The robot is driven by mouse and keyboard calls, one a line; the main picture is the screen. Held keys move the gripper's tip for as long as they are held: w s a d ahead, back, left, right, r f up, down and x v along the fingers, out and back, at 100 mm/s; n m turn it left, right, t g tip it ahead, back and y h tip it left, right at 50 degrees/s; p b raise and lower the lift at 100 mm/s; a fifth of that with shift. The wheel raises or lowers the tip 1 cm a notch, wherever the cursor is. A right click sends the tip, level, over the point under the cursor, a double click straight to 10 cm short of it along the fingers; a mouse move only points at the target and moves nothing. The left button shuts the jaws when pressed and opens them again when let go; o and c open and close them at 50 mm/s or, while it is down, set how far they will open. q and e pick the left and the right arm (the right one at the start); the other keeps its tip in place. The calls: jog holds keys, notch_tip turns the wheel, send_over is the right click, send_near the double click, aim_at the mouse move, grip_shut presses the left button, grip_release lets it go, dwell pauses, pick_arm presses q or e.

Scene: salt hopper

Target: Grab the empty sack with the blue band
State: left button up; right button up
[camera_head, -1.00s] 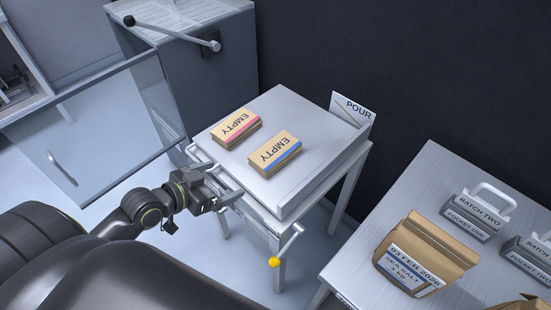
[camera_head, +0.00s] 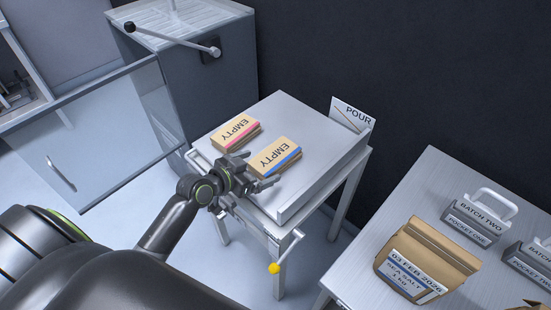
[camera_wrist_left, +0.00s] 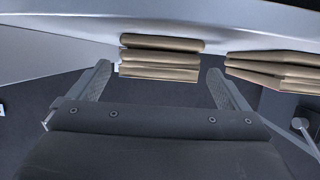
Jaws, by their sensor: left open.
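The empty sack with the blue band (camera_head: 273,156) lies flat on the grey stand's top, its "EMPTY" label facing up. The pink-banded empty sack (camera_head: 235,132) lies beside it, to the left and farther back. My left gripper (camera_head: 257,172) is open at the blue-banded sack's near left end. In the left wrist view, the folded edge of one sack (camera_wrist_left: 160,58) shows ahead, between the open fingers; its band is not visible there. The other sack (camera_wrist_left: 275,70) is to the right, outside the fingers. My right gripper is out of view.
A POUR sign (camera_head: 352,114) stands at the stand's back right. A yellow-knobbed lever (camera_head: 274,268) projects at its front. A clear open door (camera_head: 95,135) is at left. The right table holds a brown sea salt sack (camera_head: 425,262) and grey batch holders (camera_head: 478,216).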

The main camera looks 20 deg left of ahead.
aim_at(269, 163)
pick_arm(q)
jog(key=x, duration=0.4)
jog(key=shift+w+d+f, duration=0.1)
jog(key=shift+w+d, duration=0.05)
jog(key=shift+w, duration=0.2)
jog(key=c, duration=1.1)
jog(key=shift+o, duration=0.2)
